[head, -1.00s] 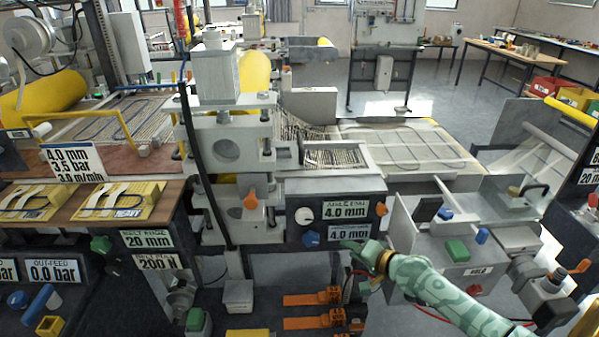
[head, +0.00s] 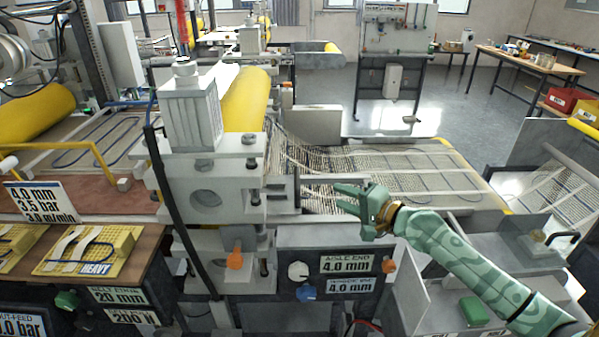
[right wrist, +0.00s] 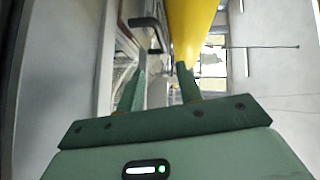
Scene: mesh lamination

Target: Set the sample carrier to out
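My right gripper (head: 343,198) reaches in from the right, just right of the laminator's grey press stand, at the near edge of the mesh web. In the right wrist view its two fingers (right wrist: 160,72) stand apart with nothing between them. A dark bent bar (right wrist: 147,24) shows just beyond the fingertips; I cannot tell what it belongs to. A pale rail (head: 322,179) and a patch of mesh lie beside the gripper, where the sample carrier is. The gripper covers part of that spot, so the carrier's position is unclear. My left gripper is out of view.
The yellow roller (head: 245,98) lies behind the press stand (head: 207,190). Below the gripper is a dark panel (head: 285,262) with a white knob (head: 298,271) and 4.0 mm labels. The mesh table (head: 430,175) stretches right. A green block (head: 474,311) sits at lower right.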

